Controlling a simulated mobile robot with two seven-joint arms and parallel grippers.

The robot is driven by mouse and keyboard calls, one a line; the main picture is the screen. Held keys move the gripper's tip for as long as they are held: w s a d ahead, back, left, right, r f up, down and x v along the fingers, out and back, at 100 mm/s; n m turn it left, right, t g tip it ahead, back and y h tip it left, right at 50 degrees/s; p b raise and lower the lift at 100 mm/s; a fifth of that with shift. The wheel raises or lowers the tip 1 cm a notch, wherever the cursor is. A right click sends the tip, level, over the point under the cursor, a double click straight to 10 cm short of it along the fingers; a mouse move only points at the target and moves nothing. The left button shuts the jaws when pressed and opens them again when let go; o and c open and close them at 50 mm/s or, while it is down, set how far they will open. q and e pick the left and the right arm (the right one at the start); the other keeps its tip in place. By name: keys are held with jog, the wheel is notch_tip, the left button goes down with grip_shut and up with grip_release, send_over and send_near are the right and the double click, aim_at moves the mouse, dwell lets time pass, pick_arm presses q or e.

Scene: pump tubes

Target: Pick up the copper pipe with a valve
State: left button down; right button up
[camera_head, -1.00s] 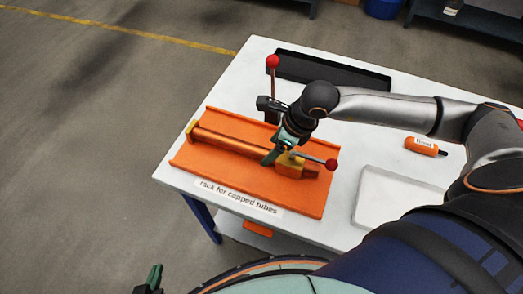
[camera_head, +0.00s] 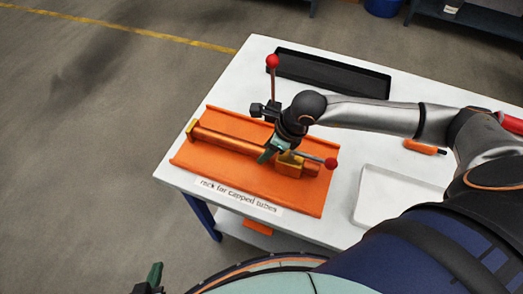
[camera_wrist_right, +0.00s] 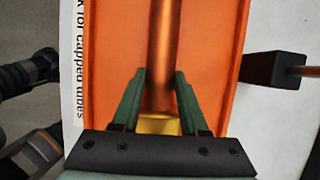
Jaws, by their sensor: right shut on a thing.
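The copper pipe with a valve (camera_head: 226,143) lies in the orange rack (camera_head: 250,185) labelled "rack for capped tubes". Its yellow brass valve body (camera_head: 291,161) is at the right end, with a lever ending in a red ball (camera_head: 331,163). My right gripper (camera_head: 268,155) reaches down and is shut on the pipe beside the valve body. In the right wrist view its green fingers (camera_wrist_right: 160,90) stand either side of the pipe (camera_wrist_right: 164,50), just ahead of the brass part (camera_wrist_right: 159,125). My left gripper (camera_head: 150,277) shows only partly at the bottom left, away from the table.
A red-topped upright rod (camera_head: 272,62) stands behind the rack. A black tray (camera_head: 330,72) lies at the back of the white table (camera_head: 222,92). A white tray (camera_head: 380,212) and an orange tool (camera_head: 422,147) are at the right.

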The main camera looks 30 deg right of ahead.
grip_shut()
jog(key=shift+r, duration=0.1)
dwell(0.7)
